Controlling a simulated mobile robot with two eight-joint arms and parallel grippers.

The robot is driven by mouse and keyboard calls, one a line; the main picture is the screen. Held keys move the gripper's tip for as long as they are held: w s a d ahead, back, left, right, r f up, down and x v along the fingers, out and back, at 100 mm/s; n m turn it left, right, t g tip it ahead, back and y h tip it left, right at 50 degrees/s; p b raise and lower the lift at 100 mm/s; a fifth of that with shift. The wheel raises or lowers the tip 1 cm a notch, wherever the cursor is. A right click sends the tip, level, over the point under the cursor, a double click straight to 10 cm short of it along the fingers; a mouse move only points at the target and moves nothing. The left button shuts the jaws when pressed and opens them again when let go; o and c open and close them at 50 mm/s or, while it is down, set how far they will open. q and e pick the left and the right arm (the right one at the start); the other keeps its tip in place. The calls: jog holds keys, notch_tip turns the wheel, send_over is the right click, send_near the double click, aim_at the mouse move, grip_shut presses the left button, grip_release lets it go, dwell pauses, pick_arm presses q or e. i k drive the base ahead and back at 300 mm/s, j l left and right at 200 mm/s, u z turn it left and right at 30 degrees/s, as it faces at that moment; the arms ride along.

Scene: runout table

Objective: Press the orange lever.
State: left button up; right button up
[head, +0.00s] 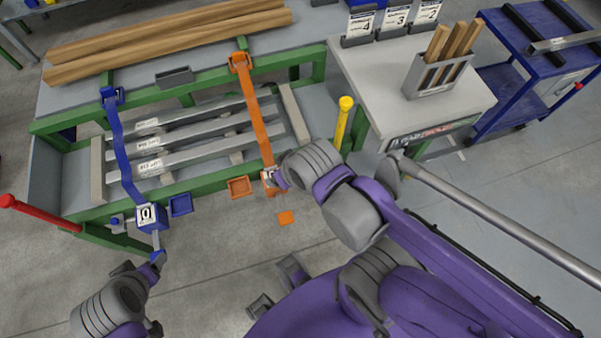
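An orange strap (257,125) runs down over the grey bars to a small orange unit (268,188) on the table's front green rail. My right gripper (272,178) is at this unit and covers much of it, so I cannot make out the orange lever or tell whether the gripper touches it. My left gripper (157,252) is just below a blue box (151,218) marked 0, at the lower end of a blue strap (123,150). The fingers of both grippers are too small or hidden to judge.
An orange tray (239,187) and a blue tray (180,205) sit by the front rail. An orange square (285,217) lies below. A red handle (35,212) juts out left; a yellow handle (343,120) stands right. Wooden beams (170,40) lie at the back.

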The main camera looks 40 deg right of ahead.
aim_at(285, 217)
jog(key=k+l+z, duration=0.15)
jog(key=k+l, duration=0.6)
